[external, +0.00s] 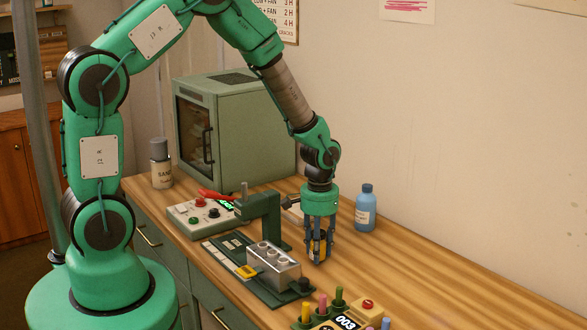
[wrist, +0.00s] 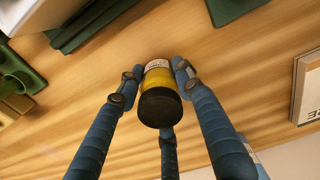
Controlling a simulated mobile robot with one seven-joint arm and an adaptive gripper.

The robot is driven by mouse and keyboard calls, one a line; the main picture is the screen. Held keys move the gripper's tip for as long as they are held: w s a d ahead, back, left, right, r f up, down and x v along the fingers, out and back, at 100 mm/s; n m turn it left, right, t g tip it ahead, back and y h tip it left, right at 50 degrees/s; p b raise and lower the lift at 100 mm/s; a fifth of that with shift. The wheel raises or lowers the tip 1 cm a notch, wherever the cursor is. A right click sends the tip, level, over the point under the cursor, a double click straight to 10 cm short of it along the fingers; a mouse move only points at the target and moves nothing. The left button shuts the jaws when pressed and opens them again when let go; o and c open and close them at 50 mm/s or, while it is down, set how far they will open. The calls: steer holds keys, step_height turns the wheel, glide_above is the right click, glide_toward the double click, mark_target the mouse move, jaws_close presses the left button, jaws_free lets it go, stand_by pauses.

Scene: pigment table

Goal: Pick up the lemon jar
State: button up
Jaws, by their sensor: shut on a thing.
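The lemon jar (wrist: 156,80) shows in the wrist view as a small jar with a yellow body, a pale label band and a black end facing the camera. My gripper (external: 319,256) points straight down over the wooden table, right of the metal block. Its blue-grey fingers are closed around the jar, with one on each side and a third below it in the wrist view (wrist: 157,78). In the external view the fingers mostly hide the jar. I cannot tell whether it touches the table or hangs just above it.
A green stand with a metal block (external: 272,264) is close to the left of my gripper. A blue bottle (external: 365,208) stands behind to the right. A panel with coloured pegs and a red button (external: 345,322) is at the front. The tabletop at right is clear.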

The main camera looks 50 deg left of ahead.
step_height(320, 180, up, 9)
steer(key=shift+p, duration=0.65)
